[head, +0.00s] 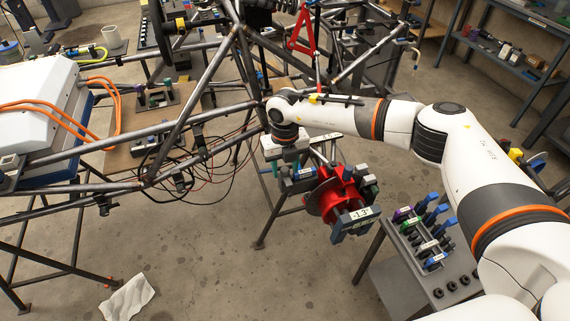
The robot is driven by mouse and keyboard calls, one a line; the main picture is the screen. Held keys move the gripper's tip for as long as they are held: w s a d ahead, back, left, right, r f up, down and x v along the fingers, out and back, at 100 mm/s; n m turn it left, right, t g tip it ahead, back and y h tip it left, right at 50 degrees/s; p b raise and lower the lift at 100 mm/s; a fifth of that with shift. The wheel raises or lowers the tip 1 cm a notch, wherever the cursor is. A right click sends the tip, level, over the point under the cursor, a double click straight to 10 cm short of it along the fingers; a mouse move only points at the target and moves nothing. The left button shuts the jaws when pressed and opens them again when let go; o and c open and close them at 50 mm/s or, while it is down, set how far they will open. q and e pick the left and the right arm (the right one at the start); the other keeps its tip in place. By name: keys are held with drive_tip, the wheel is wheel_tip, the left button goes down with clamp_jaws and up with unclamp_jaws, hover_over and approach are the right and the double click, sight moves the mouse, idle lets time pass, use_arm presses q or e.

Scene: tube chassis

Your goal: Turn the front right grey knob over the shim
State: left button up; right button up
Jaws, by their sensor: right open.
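My right arm reaches in from the right, and its right gripper (303,164) hangs below the wrist near the frame's front corner, with its jaws open. Its fingertips are small and partly lost against the dark parts behind. Just below and right of it is a red hub assembly (340,192). Grey blocks sit around the hub: one with a white label at the front (354,219), and a smaller labelled one (304,173) at upper left, close to the gripper. I cannot tell which part is the front right knob, and I cannot make out the shim. My left gripper is out of view.
The steel tube chassis (185,125) fills the left and centre, with loose cables under it. A grey stand (440,285) at the lower right holds several coloured-handled tools. A white cloth (127,299) lies on the floor. The lower middle floor is clear.

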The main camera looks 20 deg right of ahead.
clamp_jaws()
